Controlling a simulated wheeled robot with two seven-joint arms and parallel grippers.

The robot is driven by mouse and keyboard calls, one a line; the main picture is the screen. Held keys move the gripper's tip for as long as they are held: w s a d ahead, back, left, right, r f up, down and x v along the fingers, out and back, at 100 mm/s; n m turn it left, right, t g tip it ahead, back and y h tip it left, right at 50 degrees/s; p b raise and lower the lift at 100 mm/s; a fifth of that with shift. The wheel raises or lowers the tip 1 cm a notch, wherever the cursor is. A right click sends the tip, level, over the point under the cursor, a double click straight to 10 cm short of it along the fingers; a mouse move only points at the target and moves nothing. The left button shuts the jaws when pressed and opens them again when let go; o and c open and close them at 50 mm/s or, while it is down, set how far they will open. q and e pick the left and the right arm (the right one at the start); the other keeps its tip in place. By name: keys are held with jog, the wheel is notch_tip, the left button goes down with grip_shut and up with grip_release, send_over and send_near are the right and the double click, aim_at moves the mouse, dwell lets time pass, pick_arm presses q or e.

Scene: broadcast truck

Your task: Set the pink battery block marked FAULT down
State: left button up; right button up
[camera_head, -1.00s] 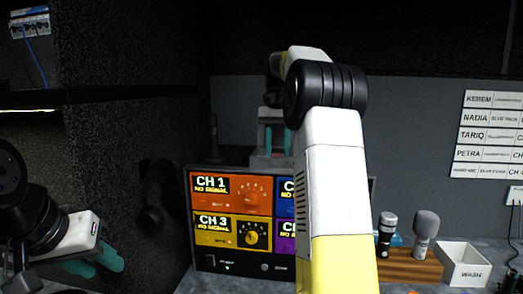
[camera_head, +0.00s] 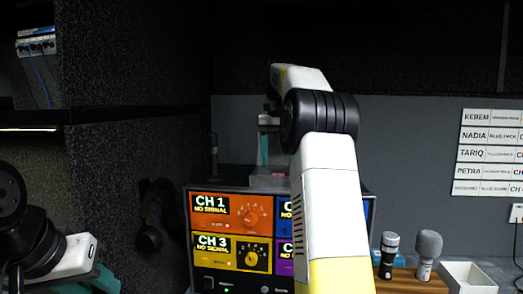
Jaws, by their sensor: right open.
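I cannot make out the pink battery block marked FAULT in the head view. My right gripper (camera_head: 274,150) has teal fingers that point down over the top of the receiver rack (camera_head: 208,257). It is open, partly hidden behind my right arm. A grey piece (camera_head: 268,179) sits below the fingers at the rack's top edge; I cannot tell what it is. My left gripper (camera_head: 98,281) is at the lower left, with its teal fingers cut by the frame edge; its opening is unclear.
The rack's front shows coloured panels, CH 1 (camera_head: 232,211) and CH 3 (camera_head: 232,252). Two microphones (camera_head: 427,254) stand on a wooden board right of my arm, beside a white open box (camera_head: 467,278). A headset (camera_head: 152,215) hangs on the left wall. A name board (camera_head: 489,153) is on the back wall.

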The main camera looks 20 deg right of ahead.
jog(key=shift+r, duration=2.1)
jog(key=shift+s+r, duration=0.1)
jog(key=s+a+f+n+t+y, duration=0.1)
jog(key=s+a+f+n+t, duration=0.1)
jog(key=s+a, duration=0.35)
jog(key=s+a+f+n+t, duration=0.2)
jog(key=s, duration=0.6)
jog(key=s+a+f+n+t, duration=0.1)
jog(key=s+a+f, duration=0.2)
jog(key=s+f, duration=0.3)
jog(key=s+a+f+t+y, duration=0.1)
jog(key=s+a+f, duration=0.2)
jog(key=s+f, duration=0.4)
jog(key=shift+s+f+n, duration=0.2)
jog(key=shift+f+n, duration=0.15)
jog(key=shift+n, duration=0.05)
jog(key=shift+c, duration=0.4)
